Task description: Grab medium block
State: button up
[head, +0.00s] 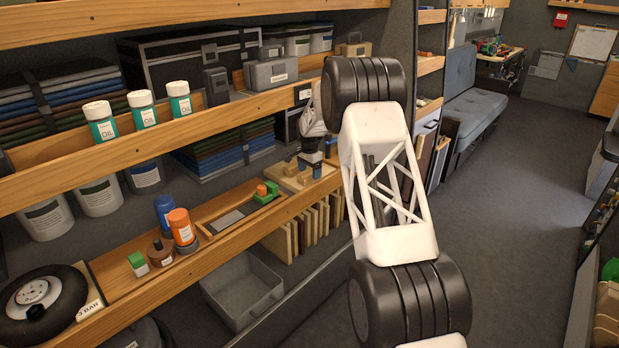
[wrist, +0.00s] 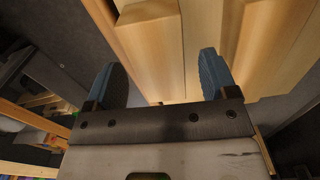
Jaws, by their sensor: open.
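My gripper (head: 312,166) is at the right end of the lower wooden shelf in the head view, small and partly hidden by my arm. In the wrist view its two blue fingers (wrist: 161,82) are apart. A pale wooden block (wrist: 150,55) shows beyond and between them, with nothing clamped. Other long wooden pieces (wrist: 270,45) lie to its right. In the head view small wooden blocks (head: 284,186) sit on a board near my gripper. I cannot tell for sure which block is the medium one.
Several upright wooden boards (head: 310,222) stand below the shelf edge. A green and orange item (head: 266,192), an orange bottle (head: 181,226) and a blue can (head: 165,211) are to the left. A grey bin (head: 243,290) is below. The upper shelf (head: 215,122) overhangs; floor at right is clear.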

jog(key=shift+f, duration=0.5)
jog(key=c, duration=1)
jog(key=shift+r, duration=0.1)
jog(key=shift+r, duration=1.5)
jog(key=shift+s+r, duration=0.15)
jog(key=shift+r, duration=0.1)
jog(key=s, duration=0.5)
jog(key=s+d+r, duration=0.1)
jog(key=s, duration=0.4)
jog(key=s+d, duration=0.1)
jog(key=s, duration=0.4)
jog(key=shift+s+r, duration=0.15)
jog(key=shift+s, duration=0.15)
